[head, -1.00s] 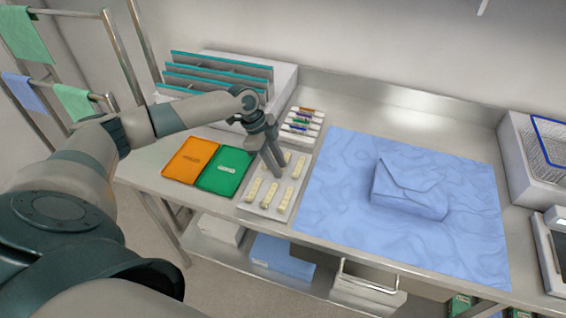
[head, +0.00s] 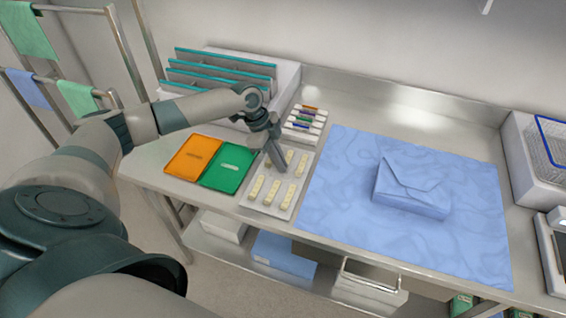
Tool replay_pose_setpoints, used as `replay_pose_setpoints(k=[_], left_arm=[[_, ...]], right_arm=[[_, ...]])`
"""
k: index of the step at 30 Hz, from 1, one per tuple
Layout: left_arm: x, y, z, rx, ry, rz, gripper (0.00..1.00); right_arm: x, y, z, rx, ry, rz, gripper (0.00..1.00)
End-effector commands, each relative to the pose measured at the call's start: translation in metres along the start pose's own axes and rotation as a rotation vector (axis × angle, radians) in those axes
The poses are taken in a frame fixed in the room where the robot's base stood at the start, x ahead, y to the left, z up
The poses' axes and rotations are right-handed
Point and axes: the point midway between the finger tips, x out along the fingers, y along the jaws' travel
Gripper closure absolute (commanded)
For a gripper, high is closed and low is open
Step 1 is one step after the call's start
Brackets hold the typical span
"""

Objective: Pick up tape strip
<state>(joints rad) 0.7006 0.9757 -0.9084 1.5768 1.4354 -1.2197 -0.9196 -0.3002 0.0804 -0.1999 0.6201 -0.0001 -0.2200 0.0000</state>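Several short cream tape strips lie in rows on a pale tray (head: 260,205) on the steel table; one front strip (head: 272,191) shows clearly. My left gripper (head: 279,166) points down over the back part of the tray, among the back strips. Its fingers look close together, but I cannot tell whether they are shut or hold a strip. The gripper hides part of the back row; a back-right strip (head: 302,165) shows beside it. My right gripper is not in view.
An orange folder (head: 192,157) and a green folder (head: 229,169) lie left of the tray. A rack of coloured markers (head: 304,125) stands behind it. A blue wrapped package (head: 411,186) sits on a blue cloth (head: 340,240) to the right. A grey divided rack (head: 285,80) stands at the back.

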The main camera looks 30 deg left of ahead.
Motion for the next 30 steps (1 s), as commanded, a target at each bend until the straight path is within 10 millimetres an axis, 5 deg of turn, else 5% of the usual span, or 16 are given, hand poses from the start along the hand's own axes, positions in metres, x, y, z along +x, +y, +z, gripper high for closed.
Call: replay_pose_setpoints(k=[13,30], left_arm=[[-0.036,-0.001,-0.015,0.003,0.001,-0.004,1.0],[-0.054,0.027,-0.129,0.003,0.002,-0.001,1.0]], right_arm=[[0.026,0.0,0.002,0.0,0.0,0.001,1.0],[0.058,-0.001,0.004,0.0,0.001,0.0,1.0]])
